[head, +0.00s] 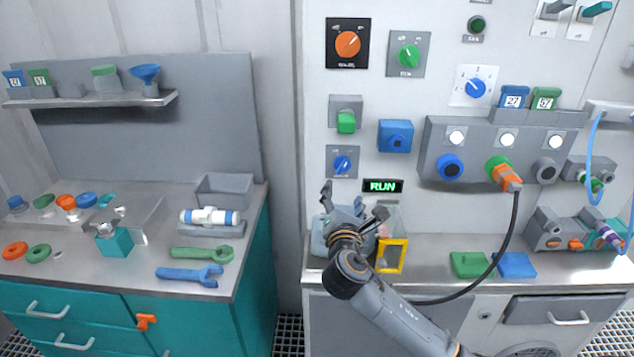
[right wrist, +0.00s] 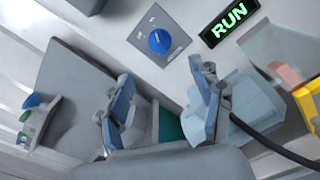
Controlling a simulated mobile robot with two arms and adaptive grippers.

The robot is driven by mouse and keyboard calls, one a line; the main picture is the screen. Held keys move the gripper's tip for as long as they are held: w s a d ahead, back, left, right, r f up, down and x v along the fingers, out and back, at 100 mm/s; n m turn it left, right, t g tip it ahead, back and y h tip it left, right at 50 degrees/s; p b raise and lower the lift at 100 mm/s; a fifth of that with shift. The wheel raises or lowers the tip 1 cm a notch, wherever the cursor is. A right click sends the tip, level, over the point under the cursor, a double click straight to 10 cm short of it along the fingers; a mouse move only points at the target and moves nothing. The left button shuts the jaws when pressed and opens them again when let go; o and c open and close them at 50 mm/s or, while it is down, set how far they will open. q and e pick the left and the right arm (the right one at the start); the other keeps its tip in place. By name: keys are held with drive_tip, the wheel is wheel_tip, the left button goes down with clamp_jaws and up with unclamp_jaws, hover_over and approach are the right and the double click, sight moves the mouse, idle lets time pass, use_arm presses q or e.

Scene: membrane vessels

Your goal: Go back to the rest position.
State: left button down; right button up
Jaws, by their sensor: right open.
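My right gripper (head: 353,200) is in front of the lower left of the grey control panel, above the bench's left end. Its two fingers are spread apart with nothing between them, as the right wrist view (right wrist: 160,75) also shows. A blue knob (head: 342,164) is on the panel just above the gripper, and it shows beyond the fingers in the right wrist view (right wrist: 158,41). A pale blue block-like thing (head: 319,238) stands on the bench behind and below the gripper, partly hidden by it. My left gripper is in neither view.
A lit RUN display (head: 383,186) is right of the gripper. A yellow-framed clear box (head: 392,256) stands close beside my right arm. A black cable with an orange plug (head: 505,177) hangs from the panel behind that arm. A teal tool bench (head: 190,318) is at left, across a gap.

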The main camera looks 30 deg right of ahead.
drive_tip(key=s+a+f+m+g+y, duration=0.2)
drive_tip(key=s+a+f+m+g, duration=0.1)
drive_tip(key=s+f+m, duration=0.4)
drive_tip(key=s+a+f+m+g+y, duration=0.25)
drive_tip(key=s+f, duration=0.35)
drive_tip(key=f, duration=0.3)
drive_tip(key=s+a+f+m+g+y, duration=0.2)
drive_tip(key=s+a+f+m, duration=0.15)
drive_tip(key=s, duration=0.35)
drive_tip(key=s+a+f+m+g+y, duration=0.2)
drive_tip(key=s+a+m, duration=0.2)
drive_tip(key=s+m, duration=0.15)
drive_tip(key=s+a+f+m+g+y, duration=0.1)
drive_tip(key=s+a+f+m+g, duration=0.15)
drive_tip(key=s, duration=0.45)
wheel_tip(320, 180, down, 27)
drive_tip(key=s+g, duration=0.1)
drive_tip(key=s, duration=0.2)
drive_tip(key=s+d+f+g, duration=0.1)
drive_tip(key=s+d+f, duration=0.1)
drive_tip(key=s+f, duration=1.2)
drive_tip(key=shift+s+d, duration=0.15)
drive_tip(key=shift+s, duration=0.55)
